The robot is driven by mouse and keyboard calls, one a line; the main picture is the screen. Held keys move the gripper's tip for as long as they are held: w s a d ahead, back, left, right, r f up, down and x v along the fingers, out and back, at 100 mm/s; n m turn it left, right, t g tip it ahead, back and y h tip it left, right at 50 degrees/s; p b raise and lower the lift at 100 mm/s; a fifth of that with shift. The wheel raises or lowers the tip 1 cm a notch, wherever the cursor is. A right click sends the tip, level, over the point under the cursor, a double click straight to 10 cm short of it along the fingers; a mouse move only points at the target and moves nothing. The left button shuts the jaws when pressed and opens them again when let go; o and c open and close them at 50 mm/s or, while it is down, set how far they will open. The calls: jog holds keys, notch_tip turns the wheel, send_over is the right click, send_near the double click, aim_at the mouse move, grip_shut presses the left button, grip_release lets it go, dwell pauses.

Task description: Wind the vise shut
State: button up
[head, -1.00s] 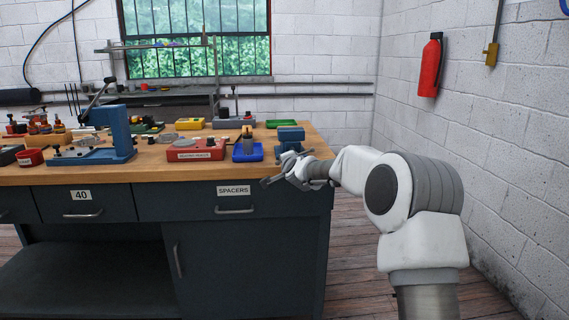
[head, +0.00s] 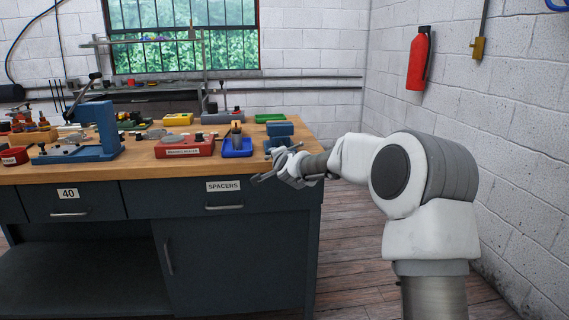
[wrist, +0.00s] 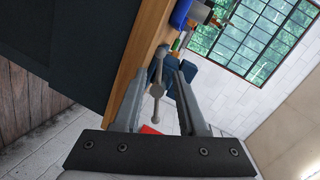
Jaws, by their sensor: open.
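The blue vise (head: 280,130) sits at the right front corner of the wooden bench, partly hidden behind my gripper (head: 264,172). In the wrist view the blue vise body (wrist: 205,84) shows beyond the fingers. A grey vise handle bar (wrist: 158,72) with a round hub and knobbed end stands between the two fingers of my gripper (wrist: 160,74). The fingers are apart, one on each side of the bar. I cannot tell whether either finger touches it.
The bench top (head: 215,160) holds a blue tray (head: 237,148), a red box (head: 184,147) and a blue press (head: 102,130) to the left of the vise. The bench front has drawers, one labelled SPACERS (head: 224,186). Open floor lies right of the bench.

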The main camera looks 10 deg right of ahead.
jog(key=p+v, duration=0.1)
jog(key=v, duration=1.3)
jog(key=shift+s+p, duration=0.15)
jog(key=shift+p, duration=0.15)
